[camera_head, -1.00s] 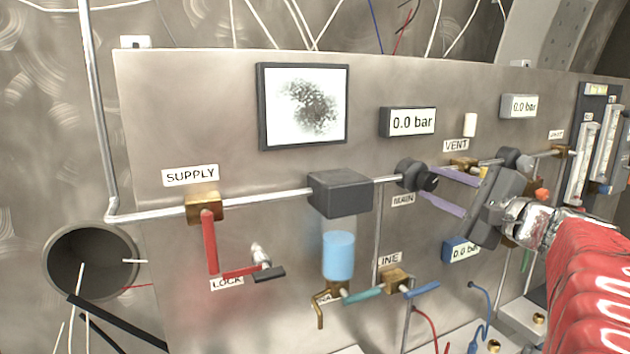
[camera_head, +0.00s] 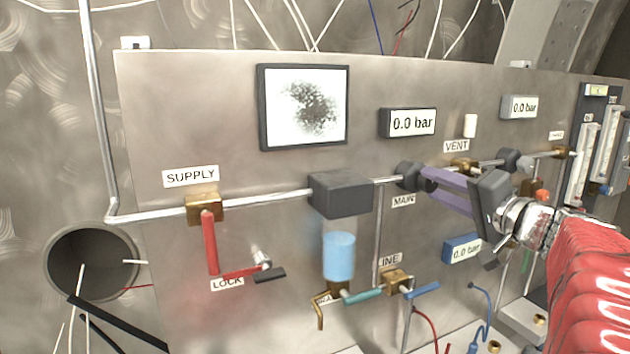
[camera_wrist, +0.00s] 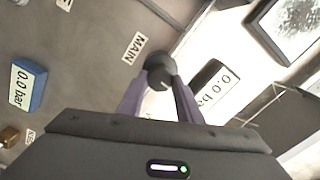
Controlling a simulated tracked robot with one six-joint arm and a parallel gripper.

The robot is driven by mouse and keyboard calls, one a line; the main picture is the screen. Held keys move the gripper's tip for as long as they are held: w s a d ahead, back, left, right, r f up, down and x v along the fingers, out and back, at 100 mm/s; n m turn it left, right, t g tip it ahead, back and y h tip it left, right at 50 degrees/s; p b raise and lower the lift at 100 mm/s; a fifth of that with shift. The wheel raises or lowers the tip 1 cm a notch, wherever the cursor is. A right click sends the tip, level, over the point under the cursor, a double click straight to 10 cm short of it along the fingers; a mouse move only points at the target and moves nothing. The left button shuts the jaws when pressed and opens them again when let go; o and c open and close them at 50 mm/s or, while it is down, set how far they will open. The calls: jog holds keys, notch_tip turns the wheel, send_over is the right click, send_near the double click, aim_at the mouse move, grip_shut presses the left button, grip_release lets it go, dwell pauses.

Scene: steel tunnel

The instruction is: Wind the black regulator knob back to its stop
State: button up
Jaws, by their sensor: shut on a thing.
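The black regulator knob (camera_wrist: 160,72) sits above the MAIN label, on the pipe right of a dark grey box. In the head view the regulator body (camera_head: 408,175) shows, and the knob's front is mostly hidden by my fingers. My gripper (camera_head: 428,187) has its two purple fingers closed around the knob, one above and one below. In the wrist view my gripper (camera_wrist: 160,90) has a fingertip on either side of the knob. The MAIN label (camera_head: 403,200) is just below the regulator. The upper display (camera_head: 408,122) above it reads 0.0 bar.
A second dark regulator (camera_head: 513,160) is on the pipe to the right. The VENT valve (camera_head: 462,166) is close behind my fingers. A blue 0.0 bar gauge (camera_head: 461,249) lies below my gripper. A dark grey box (camera_head: 341,194) and the red supply lever (camera_head: 210,243) are left.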

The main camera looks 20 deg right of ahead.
jog(key=shift+a+f+n, duration=0.1)
jog(key=shift+f+n, duration=0.2)
jog(key=shift+n, duration=0.4)
jog(key=o, duration=1)
jog(key=shift+r, duration=0.15)
jog(key=shift+o, duration=0.2)
jog(key=s, duration=1.3)
jog(key=shift+s+d, duration=0.25)
jog(key=shift+s, duration=0.1)
jog(key=shift+w, duration=0.1)
